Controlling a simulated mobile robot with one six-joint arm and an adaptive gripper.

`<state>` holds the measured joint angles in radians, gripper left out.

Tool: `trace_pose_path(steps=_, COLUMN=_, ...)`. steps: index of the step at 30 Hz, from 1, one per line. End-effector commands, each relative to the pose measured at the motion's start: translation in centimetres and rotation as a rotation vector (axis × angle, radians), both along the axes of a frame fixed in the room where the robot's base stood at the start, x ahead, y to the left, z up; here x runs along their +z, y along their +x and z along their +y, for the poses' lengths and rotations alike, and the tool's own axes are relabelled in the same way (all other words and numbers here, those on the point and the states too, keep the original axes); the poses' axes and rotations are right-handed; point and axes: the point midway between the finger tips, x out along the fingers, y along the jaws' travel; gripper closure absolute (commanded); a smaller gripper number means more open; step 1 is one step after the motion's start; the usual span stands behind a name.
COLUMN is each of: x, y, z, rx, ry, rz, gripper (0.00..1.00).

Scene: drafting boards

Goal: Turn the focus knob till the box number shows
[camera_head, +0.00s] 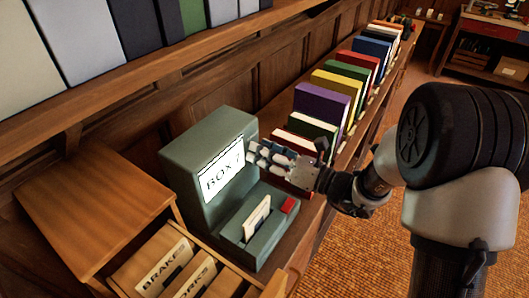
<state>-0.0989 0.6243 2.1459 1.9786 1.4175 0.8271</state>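A grey-green microfilm reader (186,160) stands on the wooden counter. Its white screen (222,166) faces right and shows "BOX" followed by a mark that looks like a 7. My gripper (257,154) is at the right edge of the screen, its fingers pointing left toward the reader's side. I cannot tell whether the fingers touch the reader or how far apart they are. No focus knob can be made out; the gripper covers part of the reader's right side.
An open wooden drawer at the front holds boxes, one labelled "BRAKES" (158,268). Several coloured books, including a purple one (318,103), stand in a row behind my gripper. Orange carpet lies at right.

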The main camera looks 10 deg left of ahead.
Motion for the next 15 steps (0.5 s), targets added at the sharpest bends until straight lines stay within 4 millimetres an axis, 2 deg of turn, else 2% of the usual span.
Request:
trace_pose_path(steps=1, x=-0.01, y=0.0, z=0.0, rx=0.0, ry=0.0, rz=0.0, gripper=0.67)
trace_pose_path(steps=11, x=-0.02, y=0.0, z=0.0, rx=0.0, ry=0.0, rz=0.001, gripper=0.89)
trace_pose_path(steps=15, x=0.17, y=-0.01, z=0.0, rx=0.0, ry=0.01, rz=0.031, gripper=0.9)
